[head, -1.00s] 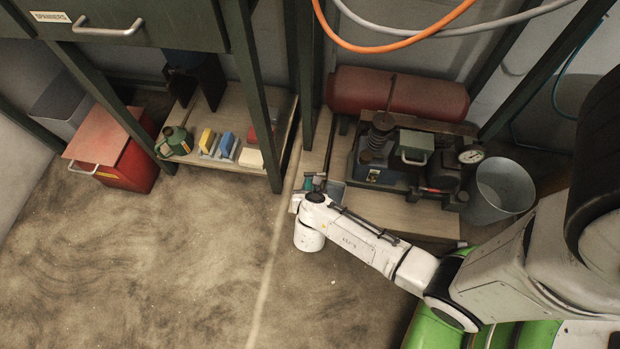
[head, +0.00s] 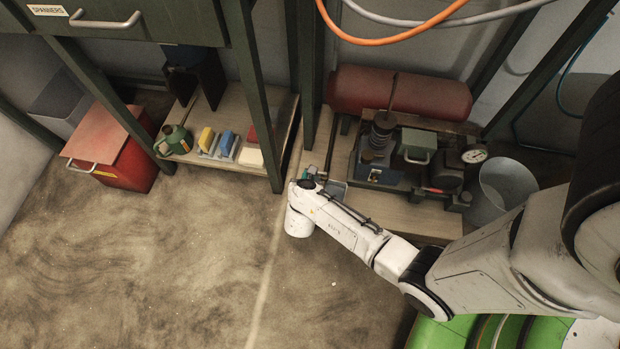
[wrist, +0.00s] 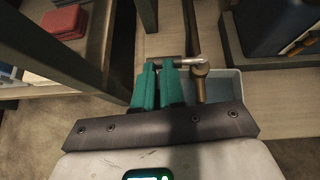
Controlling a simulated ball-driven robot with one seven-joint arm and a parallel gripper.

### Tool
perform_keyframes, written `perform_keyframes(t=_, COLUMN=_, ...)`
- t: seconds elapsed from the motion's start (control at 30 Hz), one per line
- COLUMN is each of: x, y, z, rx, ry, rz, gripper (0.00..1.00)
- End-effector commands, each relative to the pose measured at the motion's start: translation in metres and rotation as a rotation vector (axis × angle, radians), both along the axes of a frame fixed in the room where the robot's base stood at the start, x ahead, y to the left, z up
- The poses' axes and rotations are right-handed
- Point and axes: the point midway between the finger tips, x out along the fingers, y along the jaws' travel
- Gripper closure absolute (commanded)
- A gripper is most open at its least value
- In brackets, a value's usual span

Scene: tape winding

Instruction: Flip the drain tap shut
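The drain tap shows in the wrist view as a brass-coloured stem (wrist: 200,86) with a silver lever (wrist: 188,61) running leftward from its top. My gripper (wrist: 159,68) has two teal fingers close together with only a thin gap between them. Their tips are at the lever's left part, left of the brass stem. The lever lies across the tips, and I cannot tell whether they touch it. In the head view my gripper (head: 311,176) is at the left front of the compressor (head: 400,160), and my wrist hides most of the tap.
A grey tray (wrist: 226,84) sits below the tap. A green frame post (wrist: 60,55) stands close on the left. A low shelf with blocks (head: 226,145) and a red toolbox (head: 115,150) lie further left. A bucket (head: 503,190) stands right. The floor (head: 150,260) in front is clear.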

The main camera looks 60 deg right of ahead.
Motion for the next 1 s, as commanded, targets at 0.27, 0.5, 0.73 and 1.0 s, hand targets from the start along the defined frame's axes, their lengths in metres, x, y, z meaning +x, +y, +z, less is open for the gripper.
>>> perform_keyframes(t=0.27, x=0.000, y=-0.008, z=-0.003, rx=0.000, ry=-0.002, rz=-0.006, gripper=1.00)
perform_keyframes(t=0.5, x=0.000, y=-0.008, z=-0.003, rx=-0.001, ry=-0.003, rz=-0.006, gripper=1.00)
perform_keyframes(t=0.73, x=-0.009, y=-0.005, z=-0.003, rx=-0.001, ry=-0.001, rz=-0.009, gripper=1.00)
perform_keyframes(t=1.0, x=-0.018, y=-0.003, z=-0.003, rx=-0.001, ry=0.005, rz=-0.013, gripper=1.00)
